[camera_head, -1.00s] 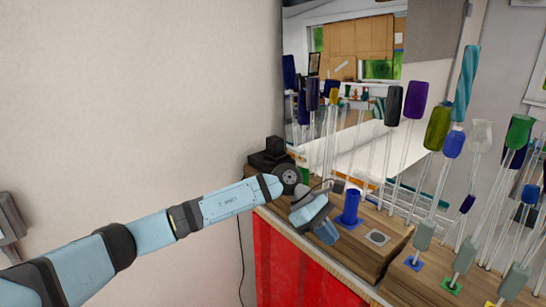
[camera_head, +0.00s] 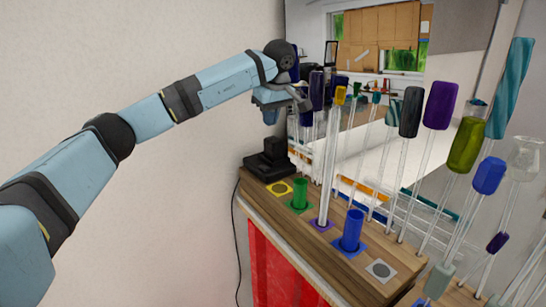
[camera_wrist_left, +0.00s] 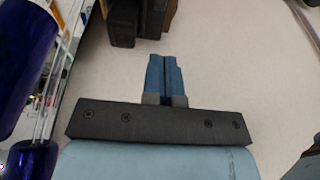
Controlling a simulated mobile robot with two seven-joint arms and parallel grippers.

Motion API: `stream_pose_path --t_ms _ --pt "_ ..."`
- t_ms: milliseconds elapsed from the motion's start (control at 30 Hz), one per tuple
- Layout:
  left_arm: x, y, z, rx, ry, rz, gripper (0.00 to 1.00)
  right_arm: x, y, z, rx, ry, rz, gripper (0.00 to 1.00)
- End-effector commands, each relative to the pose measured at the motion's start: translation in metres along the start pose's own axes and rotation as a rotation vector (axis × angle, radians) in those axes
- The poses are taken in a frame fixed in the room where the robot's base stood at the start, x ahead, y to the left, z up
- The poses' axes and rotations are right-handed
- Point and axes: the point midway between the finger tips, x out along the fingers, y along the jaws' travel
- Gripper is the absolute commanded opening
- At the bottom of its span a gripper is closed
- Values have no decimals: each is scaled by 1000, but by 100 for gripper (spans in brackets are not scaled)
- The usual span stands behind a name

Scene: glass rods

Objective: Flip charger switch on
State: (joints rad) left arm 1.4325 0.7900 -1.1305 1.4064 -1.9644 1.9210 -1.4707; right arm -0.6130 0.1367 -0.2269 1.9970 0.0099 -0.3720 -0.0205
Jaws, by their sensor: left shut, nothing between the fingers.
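The black charger (camera_head: 268,160) stands on the left end of the wooden rack, against the wall; its switch is too small to make out. My left gripper (camera_head: 270,118) is raised above the charger, pointing down, apart from it. In the left wrist view the blue fingertips (camera_wrist_left: 164,75) are pressed together with nothing between them. A dark blocky thing, likely the charger (camera_wrist_left: 135,18), shows at the top of that view, beyond the fingertips. My right gripper is not in view.
Glass rods with coloured ends stand close to the right of my left gripper, including a purple one (camera_head: 440,105). A green cup (camera_head: 299,194) and a blue cup (camera_head: 352,230) sit on the wooden rack (camera_head: 330,262). A cord (camera_head: 238,240) hangs at the left.

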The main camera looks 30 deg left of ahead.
Motion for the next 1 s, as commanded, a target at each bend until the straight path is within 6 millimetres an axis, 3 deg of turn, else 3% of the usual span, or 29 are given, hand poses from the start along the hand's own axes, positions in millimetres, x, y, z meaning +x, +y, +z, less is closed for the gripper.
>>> stream_pose_path --t_ms 133,433,867,1000 --pt "1 0 0 0 -1 -1 0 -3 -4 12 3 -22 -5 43" --pt "14 0 1 0 -2 -3 0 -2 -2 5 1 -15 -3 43" --pt "99 0 1 0 -3 -4 0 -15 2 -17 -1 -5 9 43" --pt "120 0 9 2 -3 -2 0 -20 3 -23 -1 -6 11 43"
